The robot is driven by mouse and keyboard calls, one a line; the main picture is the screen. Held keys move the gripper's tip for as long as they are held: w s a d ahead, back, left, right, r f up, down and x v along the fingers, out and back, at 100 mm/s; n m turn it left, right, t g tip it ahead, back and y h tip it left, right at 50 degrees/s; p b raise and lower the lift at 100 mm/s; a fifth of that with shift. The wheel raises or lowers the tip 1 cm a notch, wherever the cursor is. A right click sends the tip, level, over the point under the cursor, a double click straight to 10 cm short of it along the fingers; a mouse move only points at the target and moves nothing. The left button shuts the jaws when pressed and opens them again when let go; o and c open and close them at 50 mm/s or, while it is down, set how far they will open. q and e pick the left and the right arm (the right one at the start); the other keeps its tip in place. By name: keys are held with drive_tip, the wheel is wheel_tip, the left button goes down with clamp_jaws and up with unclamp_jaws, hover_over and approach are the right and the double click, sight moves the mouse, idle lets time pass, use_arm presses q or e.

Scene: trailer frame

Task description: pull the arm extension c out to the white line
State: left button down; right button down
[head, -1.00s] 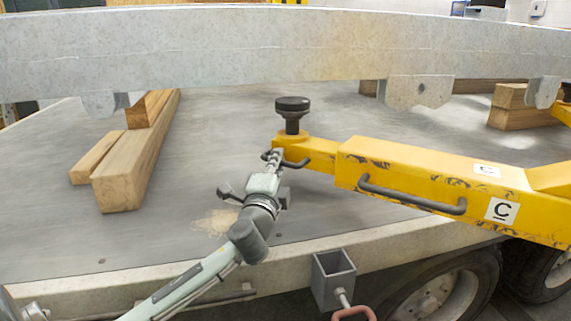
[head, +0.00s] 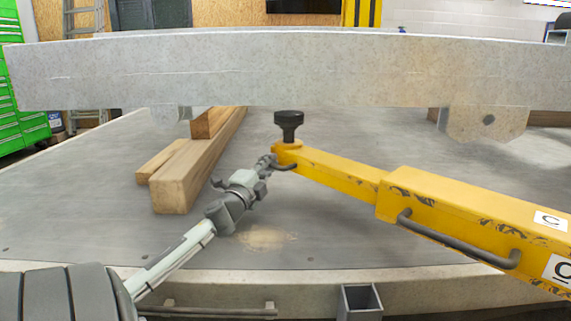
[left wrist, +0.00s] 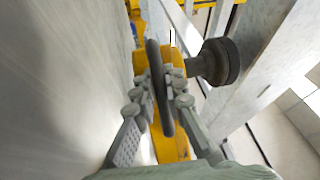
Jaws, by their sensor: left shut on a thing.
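The yellow arm extension c (head: 340,173) sticks out of the thicker yellow arm (head: 465,211), which bears "C" labels. A black round pad on a threaded stem (head: 288,124) stands at its outer end. My left gripper (head: 270,162) is shut on the dark curved handle at that end. In the left wrist view the fingers (left wrist: 163,100) close around the dark handle bar (left wrist: 158,85), with the black pad (left wrist: 216,62) to the right. I cannot make out a white line on the extension in the head view. My right gripper is out of view.
A long grey metal beam (head: 280,75) spans above the grey trailer deck (head: 330,235). Wooden beams (head: 195,175) lie on the deck to the left of the gripper. A dark handle (head: 455,240) runs along the thicker arm. A square metal socket (head: 360,302) is at the front edge.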

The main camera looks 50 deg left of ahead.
use_arm(q)
drive_tip(key=shift+a, duration=0.2)
drive_tip(key=shift+s, duration=0.1)
drive_tip(key=c, duration=1.6)
unclamp_jaws()
drive_tip(key=shift+d, duration=0.1)
drive_tip(key=v, duration=1.2)
